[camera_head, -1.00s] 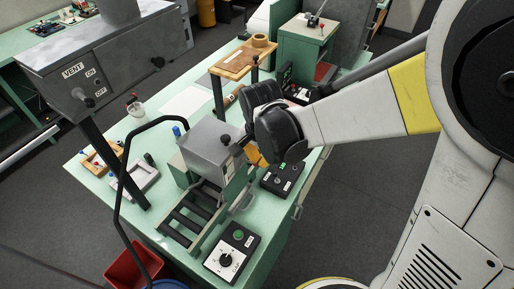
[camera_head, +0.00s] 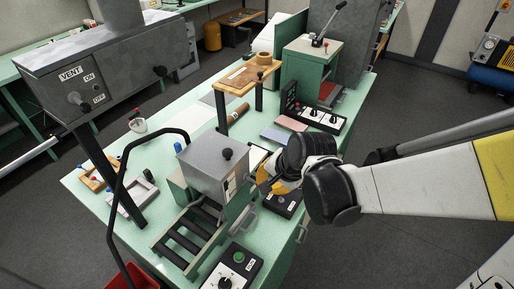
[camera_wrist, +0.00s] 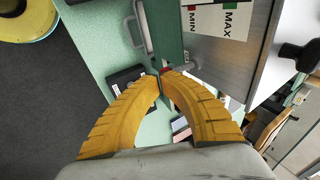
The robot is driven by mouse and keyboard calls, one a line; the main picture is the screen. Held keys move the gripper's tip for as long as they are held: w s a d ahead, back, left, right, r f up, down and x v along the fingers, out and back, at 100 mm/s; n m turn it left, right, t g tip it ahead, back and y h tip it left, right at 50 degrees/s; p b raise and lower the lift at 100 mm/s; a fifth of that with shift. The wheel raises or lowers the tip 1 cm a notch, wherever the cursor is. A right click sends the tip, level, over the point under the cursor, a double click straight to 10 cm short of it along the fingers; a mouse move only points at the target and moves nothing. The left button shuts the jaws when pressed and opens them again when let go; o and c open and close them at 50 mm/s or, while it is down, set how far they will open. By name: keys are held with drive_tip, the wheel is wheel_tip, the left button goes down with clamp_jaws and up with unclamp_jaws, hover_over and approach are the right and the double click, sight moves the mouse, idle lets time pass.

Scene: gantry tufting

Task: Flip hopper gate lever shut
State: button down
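A grey metal box (camera_head: 213,163) that looks like the hopper stands on a green roller frame. It has a dark knob on top and a MIN/MAX label (camera_wrist: 222,18) on its side. In the wrist view, a short grey lever with a red part (camera_wrist: 184,68) sticks out below that label. My gripper (camera_wrist: 160,77) has its yellow fingers curved together, tips almost meeting at the lever's near end. I cannot tell if they touch it. In the head view my gripper (camera_head: 264,184) is beside the box's right side, and the lever is hidden.
A control box with a green button (camera_head: 232,266) is at the front of the green table, and another dark box (camera_head: 283,203) lies below my gripper. A wooden stand (camera_head: 246,77) and a switch panel (camera_head: 314,118) are farther back. A black tube handle (camera_head: 122,185) rises at left.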

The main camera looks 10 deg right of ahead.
drive_tip(key=shift+r, duration=0.15)
drive_tip(key=shift+r+p, duration=0.7)
drive_tip(key=shift+p, duration=0.1)
